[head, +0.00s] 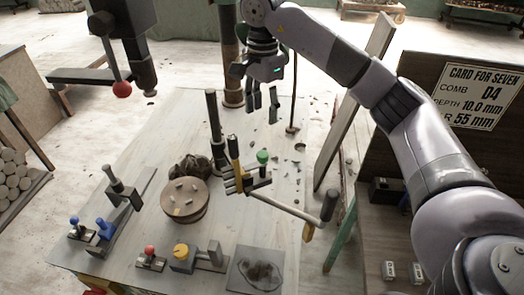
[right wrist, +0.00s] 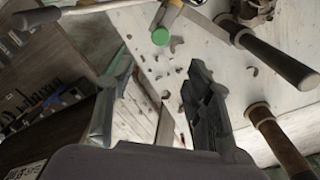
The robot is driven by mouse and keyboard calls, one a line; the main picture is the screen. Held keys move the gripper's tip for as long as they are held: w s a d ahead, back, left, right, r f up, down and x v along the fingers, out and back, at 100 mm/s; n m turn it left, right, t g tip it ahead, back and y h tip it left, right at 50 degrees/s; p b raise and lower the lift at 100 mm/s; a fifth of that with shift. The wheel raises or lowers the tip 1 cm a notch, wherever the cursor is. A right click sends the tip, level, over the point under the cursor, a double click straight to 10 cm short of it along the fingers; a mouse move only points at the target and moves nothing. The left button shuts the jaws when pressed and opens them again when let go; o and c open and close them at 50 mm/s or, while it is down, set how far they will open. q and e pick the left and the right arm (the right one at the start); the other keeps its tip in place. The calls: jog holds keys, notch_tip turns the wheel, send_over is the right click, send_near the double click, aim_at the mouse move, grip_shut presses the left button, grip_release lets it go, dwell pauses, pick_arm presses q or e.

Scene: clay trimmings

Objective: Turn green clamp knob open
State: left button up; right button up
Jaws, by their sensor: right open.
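The green clamp knob (head: 262,157) stands on a dark clamp block (head: 246,181) in the middle of the workbench. It also shows in the right wrist view as a round green cap (right wrist: 160,36), ahead of the finger gap. My right gripper (head: 263,106) hangs above and behind the knob in the head view, fingers pointing down, apart from it. Its fingers (right wrist: 160,65) are spread, with nothing held between them. My left gripper is not in view.
An upright dark post (head: 215,130) and a yellow-handled tool (head: 234,150) stand left of the knob. A long rod with a dark grip (head: 329,205) reaches right. A round wooden disc (head: 184,200) lies left. Clay scraps lie around; a card board (head: 478,95) stands right.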

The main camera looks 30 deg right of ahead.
aim_at(263, 153)
notch_tip(263, 153, down, 15)
jog(key=p, duration=0.2)
jog(key=shift+r+p, duration=0.2)
jog(key=shift+p, duration=0.15)
jog(key=shift+c, duration=0.2)
grip_shut()
